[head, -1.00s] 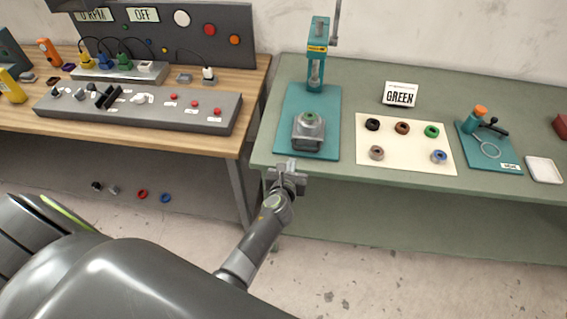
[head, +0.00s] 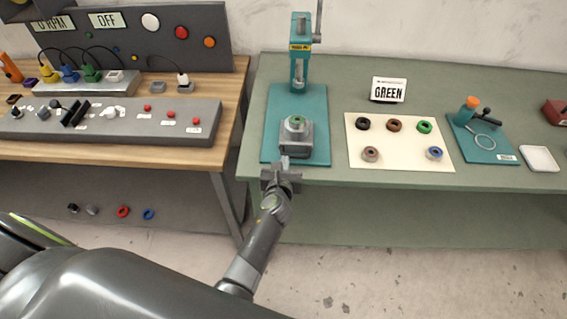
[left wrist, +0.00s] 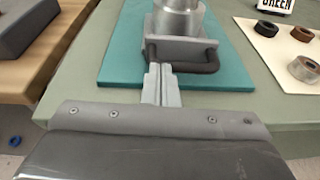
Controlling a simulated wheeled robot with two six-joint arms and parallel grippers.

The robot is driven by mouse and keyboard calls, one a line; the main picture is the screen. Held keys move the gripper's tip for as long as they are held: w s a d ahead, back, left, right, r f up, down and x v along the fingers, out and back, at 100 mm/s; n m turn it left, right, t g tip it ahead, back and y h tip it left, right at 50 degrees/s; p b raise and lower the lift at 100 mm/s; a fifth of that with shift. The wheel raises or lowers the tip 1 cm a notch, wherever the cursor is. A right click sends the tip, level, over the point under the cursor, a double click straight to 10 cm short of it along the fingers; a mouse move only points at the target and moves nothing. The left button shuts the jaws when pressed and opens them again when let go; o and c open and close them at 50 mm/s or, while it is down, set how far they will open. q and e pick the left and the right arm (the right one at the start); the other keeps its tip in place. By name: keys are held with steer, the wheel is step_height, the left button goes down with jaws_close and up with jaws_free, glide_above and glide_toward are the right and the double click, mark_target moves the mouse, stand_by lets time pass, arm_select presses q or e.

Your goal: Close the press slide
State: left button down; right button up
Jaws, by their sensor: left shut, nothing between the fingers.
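The press (head: 301,62) is a teal column with a lever, standing on a teal base plate (head: 270,122) on the green table. Its slide (head: 296,139) is a grey block with a round metal seat and a green ring on top, near the front of the plate, forward of the column. In the left wrist view the slide (left wrist: 181,45) has a dark bar handle (left wrist: 185,66) on its front. My left gripper (head: 284,162) is shut and empty, its fingertips (left wrist: 160,78) at or just before the handle; contact cannot be told. My right gripper is not in view.
A cream mat (head: 399,160) with several coloured rings lies right of the press, with a GREEN sign (head: 388,90) behind. A teal fixture (head: 485,143) and white tray (head: 539,158) are farther right. A wooden bench (head: 190,152) with a control panel stands left, across a gap.

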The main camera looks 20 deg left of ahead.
mark_target(286, 131)
arm_select(q)
steer(key=w+a+b, duration=0.1)
steer(key=w, duration=0.3)
steer(key=w+a+b, duration=0.1)
steer(key=w, duration=0.4)
steer(key=w+a+b, duration=0.1)
steer(key=w+a, duration=0.1)
steer(key=w, duration=0.2)
steer(key=shift+w+f, duration=0.1)
steer(key=shift+w, duration=0.05)
steer(key=shift+r, duration=0.2)
steer(key=shift+w+r, duration=0.1)
steer(key=shift+r, duration=0.1)
